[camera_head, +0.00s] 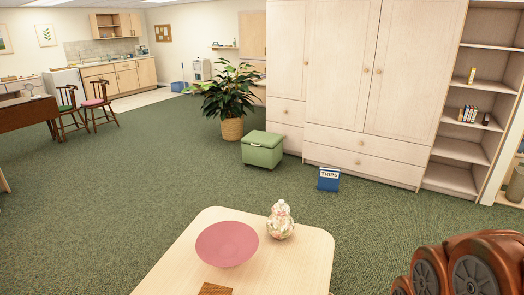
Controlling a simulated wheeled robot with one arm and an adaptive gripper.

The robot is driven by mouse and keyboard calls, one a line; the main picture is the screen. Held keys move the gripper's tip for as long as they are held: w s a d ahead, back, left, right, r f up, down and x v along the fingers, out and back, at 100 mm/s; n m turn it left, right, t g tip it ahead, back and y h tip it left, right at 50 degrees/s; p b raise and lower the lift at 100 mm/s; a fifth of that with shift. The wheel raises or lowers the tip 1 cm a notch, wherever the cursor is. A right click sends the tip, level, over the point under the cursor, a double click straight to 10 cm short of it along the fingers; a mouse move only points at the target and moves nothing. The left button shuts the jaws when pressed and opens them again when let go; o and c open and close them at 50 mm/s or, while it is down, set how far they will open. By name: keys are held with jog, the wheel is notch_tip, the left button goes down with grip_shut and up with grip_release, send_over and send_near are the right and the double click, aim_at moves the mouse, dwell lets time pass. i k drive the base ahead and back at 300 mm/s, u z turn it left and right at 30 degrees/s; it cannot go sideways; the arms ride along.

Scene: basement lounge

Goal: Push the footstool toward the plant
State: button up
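The footstool (262,150) is a green box with a lid, standing on the green carpet near the middle of the view. The plant (227,93) is a leafy green one in a woven tan pot (232,129). It stands just behind and to the left of the footstool, with a small gap of carpet between pot and stool. The footstool's right rear side is close to the pale wardrobe; I cannot tell if they touch. My gripper is not in view. Nothing is seen touching the footstool.
A light wooden table (300,262) with a pink bowl (227,244) and a patterned jar (280,220) stands in front, between me and the footstool. A blue box (328,179) sits by the wardrobe (345,140). Open carpet (130,185) lies left; chairs (97,103) stand farther left.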

aim_at(262, 156)
jog(key=z, duration=1.25)
jog(key=i, duration=1.15)
jog(key=u, duration=0.4)
jog(key=i, duration=1.2)
jog(key=u, duration=0.45)
jog(key=i, duration=2.7)
jog(key=u, duration=1.5)
